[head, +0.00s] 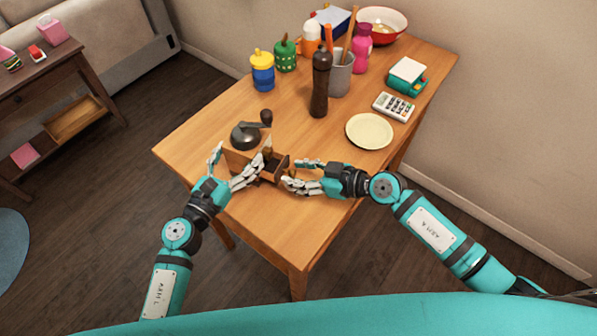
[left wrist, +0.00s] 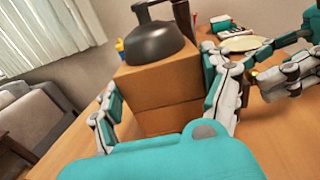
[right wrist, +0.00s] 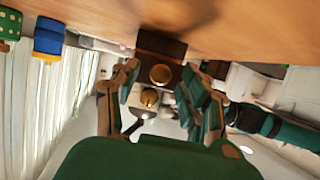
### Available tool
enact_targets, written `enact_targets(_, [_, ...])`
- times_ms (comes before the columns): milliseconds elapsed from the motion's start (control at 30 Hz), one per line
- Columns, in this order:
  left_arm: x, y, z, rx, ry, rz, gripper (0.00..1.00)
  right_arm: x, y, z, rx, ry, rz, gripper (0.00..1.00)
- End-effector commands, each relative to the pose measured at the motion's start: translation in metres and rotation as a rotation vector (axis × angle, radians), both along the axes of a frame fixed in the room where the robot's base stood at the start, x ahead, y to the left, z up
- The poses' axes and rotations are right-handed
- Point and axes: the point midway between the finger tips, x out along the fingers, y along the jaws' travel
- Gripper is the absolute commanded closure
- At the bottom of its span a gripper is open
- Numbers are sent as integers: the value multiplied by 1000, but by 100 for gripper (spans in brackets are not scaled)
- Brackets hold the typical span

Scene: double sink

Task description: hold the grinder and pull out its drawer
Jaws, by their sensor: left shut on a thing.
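The grinder (head: 240,158) is a wooden box with a dark metal dome and a crank, standing near the table's front-left part. It also shows in the left wrist view (left wrist: 155,85). My left gripper (head: 238,168) is shut on the grinder body, one finger on each side. The grinder's dark brown drawer side (head: 274,168) faces my right gripper; I cannot tell how far the drawer stands out. In the right wrist view a round brass knob (right wrist: 160,74) shows between the fingers. My right gripper (head: 291,174) is open, its fingers apart around the knob's place.
A tall dark pepper mill (head: 320,85), a grey utensil holder (head: 340,75) and a cream plate (head: 369,131) stand behind the grippers. A calculator (head: 393,106) and several bottles are further back. The table (head: 290,235) is clear at the front.

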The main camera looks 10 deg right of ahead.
Motion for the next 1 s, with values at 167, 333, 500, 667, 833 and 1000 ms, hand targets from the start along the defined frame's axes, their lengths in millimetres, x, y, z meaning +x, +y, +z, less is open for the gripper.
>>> enact_targets(167, [0,0,1,-1,-1,0,55,0,0,0,1,-1,0,55])
enact_targets(333, [0,0,1,-1,-1,0,55,-4,-6,3,0,0,-1,55])
enact_targets(500, [0,0,0,-1,-1,0,55,-18,-31,13,-3,1,-1,55])
enact_targets(667, [0,0,0,-1,-1,0,55,-36,-58,27,-3,1,0,55])
enact_targets(833, [0,0,0,-1,-1,-1,55,-50,-82,38,-3,1,0,55])
enact_targets(1000, [0,-1,0,-1,-1,-1,55,-57,-93,45,-1,1,0,55])
